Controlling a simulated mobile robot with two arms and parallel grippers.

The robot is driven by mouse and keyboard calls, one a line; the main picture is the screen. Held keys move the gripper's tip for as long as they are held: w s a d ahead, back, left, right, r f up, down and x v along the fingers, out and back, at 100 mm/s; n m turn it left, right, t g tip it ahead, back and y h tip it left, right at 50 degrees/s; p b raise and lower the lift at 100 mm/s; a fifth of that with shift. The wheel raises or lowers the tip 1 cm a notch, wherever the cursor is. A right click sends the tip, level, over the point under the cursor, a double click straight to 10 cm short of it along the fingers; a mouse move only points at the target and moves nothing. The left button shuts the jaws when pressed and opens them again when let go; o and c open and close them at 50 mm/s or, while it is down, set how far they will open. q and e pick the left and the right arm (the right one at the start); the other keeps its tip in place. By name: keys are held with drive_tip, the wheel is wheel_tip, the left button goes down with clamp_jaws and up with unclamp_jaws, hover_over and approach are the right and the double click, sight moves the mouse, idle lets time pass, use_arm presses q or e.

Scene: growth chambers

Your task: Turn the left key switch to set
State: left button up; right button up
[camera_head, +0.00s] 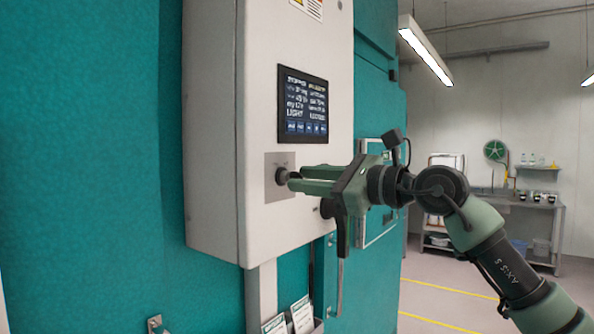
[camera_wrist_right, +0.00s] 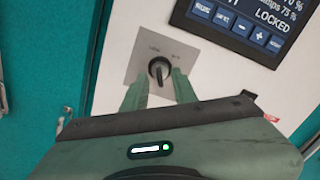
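The left key switch is a dark round knob (camera_head: 282,175) on a grey square plate (camera_head: 273,190), low on the front of a white control box. In the right wrist view the key switch (camera_wrist_right: 159,70) has a raised grip standing nearly upright between two small labels, too blurred to read surely. My right gripper (camera_head: 293,179) is in front of the plate with its green fingers pointing at the knob. In the wrist view the fingers (camera_wrist_right: 160,82) are spread, one tip on each side of the knob's lower part; contact cannot be told. My left gripper is not in view.
The white control box (camera_head: 212,130) juts from a teal chamber wall (camera_head: 95,150). Its screen (camera_head: 303,104) is above the switch and reads "LOCKED" in the wrist view (camera_wrist_right: 250,20). A paper holder (camera_head: 300,315) is below. Open floor (camera_head: 430,290) and a bench (camera_head: 530,203) lie right.

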sight(292, 177)
drive_tip(key=shift+p+x, duration=0.4)
drive_tip(key=shift+x, duration=0.9)
drive_tip(key=shift+d, duration=0.1)
clamp_jaws()
